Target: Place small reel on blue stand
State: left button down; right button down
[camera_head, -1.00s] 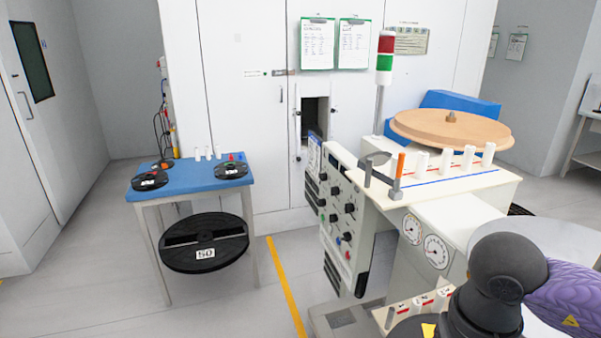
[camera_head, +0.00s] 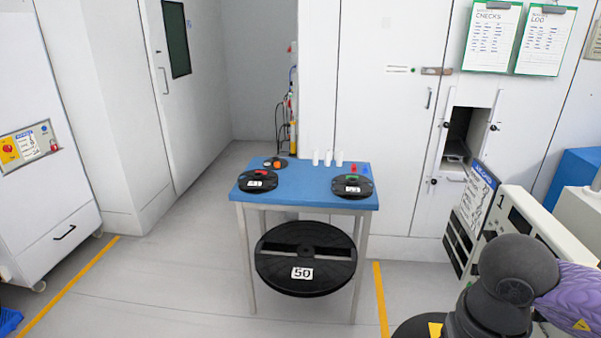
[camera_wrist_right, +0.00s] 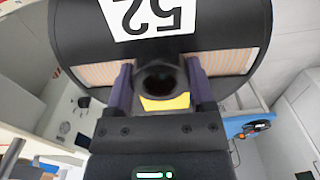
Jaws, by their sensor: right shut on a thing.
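The small reel (camera_wrist_right: 75,35), black with a white "52" label seen upside down, fills the upper part of the right wrist view. My right gripper (camera_wrist_right: 160,82) is shut on it, with one finger on each side of its dark central hub. In the head view the edge of a black disc, probably this reel, shows at the bottom by my right arm. The blue stand (camera_head: 310,190), a blue-topped table on grey legs, stands in the middle of the head view, well ahead of my right arm. My left gripper is out of view.
On the blue top lie a left black reel (camera_head: 257,182), a right black reel (camera_head: 352,187), a small dark item (camera_head: 275,163) and white cylinders (camera_head: 328,157). A large "50" reel (camera_head: 305,280) hangs below. Floor ahead is clear.

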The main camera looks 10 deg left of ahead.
aim_at(306, 185)
jog(key=i+l+u, duration=0.1)
jog(key=i+u, duration=0.35)
jog(key=i, duration=0.2)
jog(key=i+l+u, duration=0.3)
jog(key=i+u, duration=0.15)
jog(key=i, duration=0.15)
jog(key=i+l+u, duration=0.9)
jog(key=l, duration=0.35)
jog(key=i, duration=0.1)
